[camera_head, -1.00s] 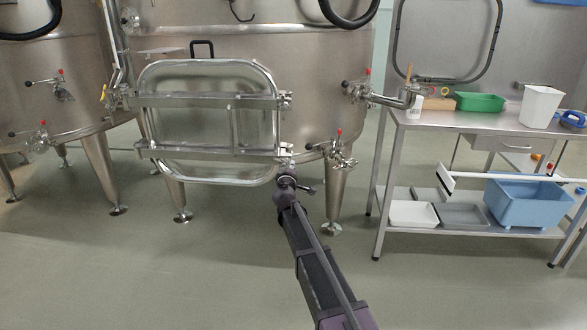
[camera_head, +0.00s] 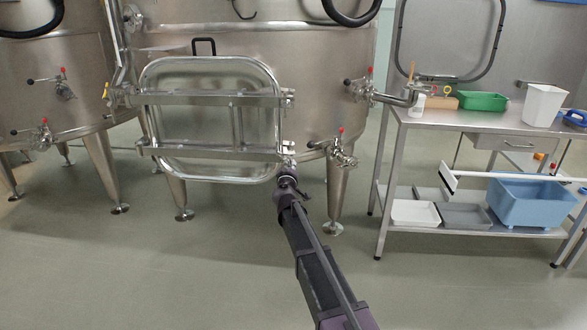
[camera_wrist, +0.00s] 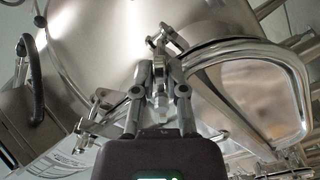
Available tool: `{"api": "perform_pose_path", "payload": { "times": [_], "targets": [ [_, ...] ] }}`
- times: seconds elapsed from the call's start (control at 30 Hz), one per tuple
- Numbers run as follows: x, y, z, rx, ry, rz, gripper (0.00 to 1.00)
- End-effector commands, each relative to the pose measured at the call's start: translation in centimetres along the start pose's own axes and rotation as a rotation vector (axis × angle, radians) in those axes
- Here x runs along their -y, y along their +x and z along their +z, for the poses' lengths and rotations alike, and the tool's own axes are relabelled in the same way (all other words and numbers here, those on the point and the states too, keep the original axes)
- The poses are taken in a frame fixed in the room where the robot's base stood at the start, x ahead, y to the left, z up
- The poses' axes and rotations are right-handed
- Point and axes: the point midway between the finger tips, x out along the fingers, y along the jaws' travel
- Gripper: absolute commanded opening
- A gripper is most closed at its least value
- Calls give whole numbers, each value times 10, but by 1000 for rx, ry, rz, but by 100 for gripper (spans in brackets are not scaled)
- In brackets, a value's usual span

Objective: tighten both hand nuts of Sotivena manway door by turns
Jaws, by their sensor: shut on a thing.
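The manway door (camera_head: 205,120) is a rounded steel panel on the middle vat, lying against its opening with two horizontal bars across it. The upper hand nut (camera_head: 288,98) sits at the right end of the upper bar. The lower hand nut is at the right end of the lower bar (camera_head: 215,153), largely hidden by my gripper (camera_head: 288,167) in the head view. In the wrist view the two fingers of my gripper (camera_wrist: 158,95) are closed around the lower hand nut (camera_wrist: 158,78). The door edge (camera_wrist: 250,85) shows to the right there.
A valve with a red-tipped handle (camera_head: 340,150) stands close to the right of my gripper. A steel table (camera_head: 470,122) with a green tray (camera_head: 481,101) and a blue tub (camera_head: 531,203) is further right. The floor in front is clear.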

Motion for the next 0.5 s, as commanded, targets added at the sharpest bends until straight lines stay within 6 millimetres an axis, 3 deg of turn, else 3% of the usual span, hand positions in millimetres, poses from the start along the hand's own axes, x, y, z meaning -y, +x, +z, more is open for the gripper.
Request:
{"api": "perform_pose_path", "payload": {
  "times": [0.03,0.07,0.17,0.5],
  "targets": [
    [0,0,0,-1,-1,-1,0],
    [0,0,0,-1,-1,-1,20],
    [0,0,0,-1,-1,-1,50],
    [0,0,0,0,-2,0,51]
  ]
}}
